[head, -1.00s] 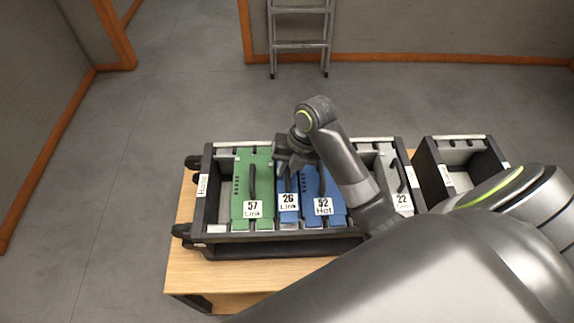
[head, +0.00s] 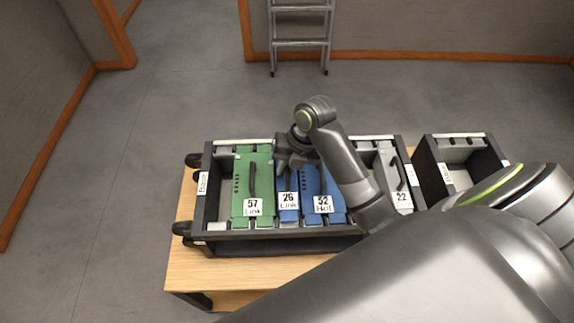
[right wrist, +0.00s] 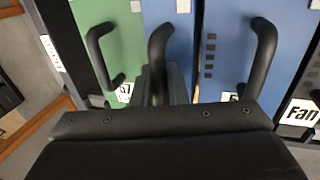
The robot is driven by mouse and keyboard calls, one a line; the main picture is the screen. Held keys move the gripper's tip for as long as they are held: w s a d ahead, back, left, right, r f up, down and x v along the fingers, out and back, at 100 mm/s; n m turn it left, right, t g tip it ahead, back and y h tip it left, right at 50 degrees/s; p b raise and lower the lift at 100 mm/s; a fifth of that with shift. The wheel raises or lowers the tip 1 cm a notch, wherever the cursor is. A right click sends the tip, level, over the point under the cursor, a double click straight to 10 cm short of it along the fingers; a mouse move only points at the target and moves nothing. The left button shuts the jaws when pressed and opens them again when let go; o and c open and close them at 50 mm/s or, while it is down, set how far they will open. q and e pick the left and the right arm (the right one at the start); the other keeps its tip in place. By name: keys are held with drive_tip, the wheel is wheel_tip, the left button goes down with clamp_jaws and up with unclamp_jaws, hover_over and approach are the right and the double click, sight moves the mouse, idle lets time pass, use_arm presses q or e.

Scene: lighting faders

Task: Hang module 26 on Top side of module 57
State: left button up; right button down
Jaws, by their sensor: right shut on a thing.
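Module 57 (head: 240,180) is a wide green faceplate with a black handle, seated in the left part of the black rack. Module 26 (head: 288,215) is a narrow blue module touching or close to its right side; the upper part is hidden by my gripper. My right gripper (head: 289,168) is over module 26 and shut on its black handle. In the right wrist view the handle (right wrist: 158,50) stands between the gripper fingers (right wrist: 160,88), with green module 57 (right wrist: 122,35) to the left. My left gripper is not in view.
Blue module 52 (head: 333,216) sits right of module 26. Module 22 (head: 388,165) is farther right, partly behind my right arm. The rack (head: 290,246) has an empty slot at its left end (head: 221,175). A second black rack (head: 430,170) stands to the right on the wooden table (head: 225,275).

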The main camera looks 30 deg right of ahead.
drive_tip(key=shift+f+b, duration=0.9)
drive_tip(key=shift+f, duration=0.25)
drive_tip(key=c, duration=1.4)
unclamp_jaws()
drive_tip(key=shift+o, duration=0.3)
drive_tip(key=shift+f, duration=0.15)
drive_tip(key=v, duration=0.6)
drive_tip(key=a+p+v, duration=0.1)
drive_tip(key=p+v, duration=1.4)
drive_tip(key=v, duration=0.3)
drive_tip(key=shift+w+a+r+p, duration=0.3)
drive_tip(key=shift+a+r, duration=0.05)
drive_tip(key=shift+r, duration=0.1)
